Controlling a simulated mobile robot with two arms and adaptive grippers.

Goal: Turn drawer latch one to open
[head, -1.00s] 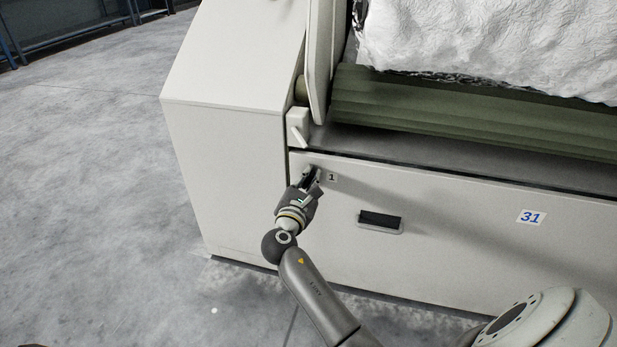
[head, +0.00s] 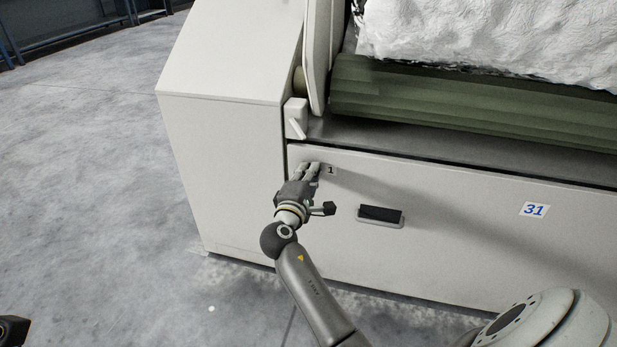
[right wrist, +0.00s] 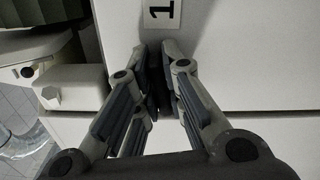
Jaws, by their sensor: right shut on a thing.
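Drawer latch one, a small dark piece, shows only partly between my fingers in the right wrist view (right wrist: 155,92). It is on the upper left corner of the white drawer front (head: 450,240), beside a label with the number 1 (head: 330,170). My right gripper (head: 309,168) is at the latch, with its fingers against both sides and shut on it. In the head view the fingers hide the latch, so its angle cannot be told. The label also shows lying on its side in the right wrist view (right wrist: 162,12). My left gripper's fingers are not in view.
A recessed dark handle (head: 381,215) and a label 31 (head: 534,210) are on the drawer front. A white bracket (head: 296,118) juts out just above the latch. A green roller (head: 450,100) and white fibre (head: 490,40) lie above. Floor is clear at left.

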